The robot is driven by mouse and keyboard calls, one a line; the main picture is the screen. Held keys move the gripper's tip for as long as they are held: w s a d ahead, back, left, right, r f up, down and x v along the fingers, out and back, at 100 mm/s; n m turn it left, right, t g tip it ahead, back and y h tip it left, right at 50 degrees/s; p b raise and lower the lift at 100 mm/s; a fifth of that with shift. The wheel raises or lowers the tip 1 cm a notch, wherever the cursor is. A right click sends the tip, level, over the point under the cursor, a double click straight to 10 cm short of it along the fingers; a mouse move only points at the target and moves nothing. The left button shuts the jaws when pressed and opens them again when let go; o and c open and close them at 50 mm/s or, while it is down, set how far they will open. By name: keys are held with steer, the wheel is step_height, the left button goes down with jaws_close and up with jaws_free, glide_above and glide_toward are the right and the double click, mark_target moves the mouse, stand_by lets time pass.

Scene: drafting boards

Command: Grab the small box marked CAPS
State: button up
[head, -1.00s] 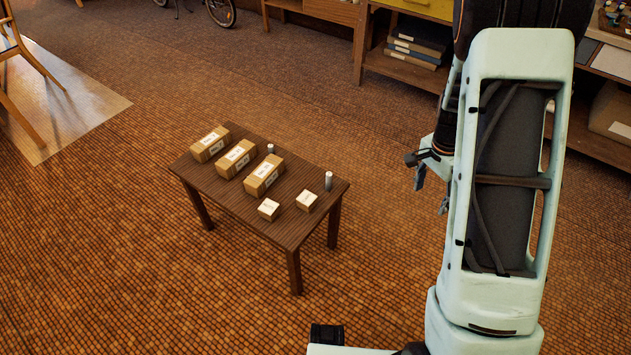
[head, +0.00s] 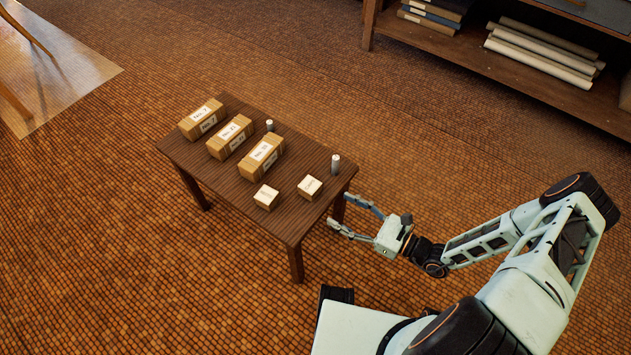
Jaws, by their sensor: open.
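Two small tan boxes with white labels on top sit near the front right end of the dark wooden table (head: 232,200). One is the left small box (head: 267,197), the other the right small box (head: 310,188). Their lettering is too small to read surely, so I cannot tell which is marked CAPS. My gripper (head: 340,209) is open and empty. It is just right of the table's right end in the picture, with its fingers pointing left toward the right small box, apart from both boxes.
Three longer labelled boxes (head: 229,137) stand in a row on the table's left half. A short pale cylinder (head: 270,125) and a taller one (head: 335,164) stand along the back edge. A shelf with paper rolls (head: 545,50) is behind. The floor around the table is clear.

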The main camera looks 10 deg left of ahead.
mark_target(314, 187)
steer(key=shift+m+t, duration=0.4)
steer(key=shift+t, duration=0.2)
steer(key=w+a, duration=0.1)
steer(key=a, duration=0.1)
steer(key=w+a, duration=0.2)
steer(key=shift+w+a+b, duration=0.15)
steer(key=shift+w+b, duration=0.05)
steer(key=shift+b, duration=0.1)
steer(key=shift+b+x, duration=0.65)
steer(key=shift+x, duration=2.4)
steer(key=shift+c, duration=0.5)
steer(key=c, duration=1.2)
steer(key=shift+o, duration=0.2)
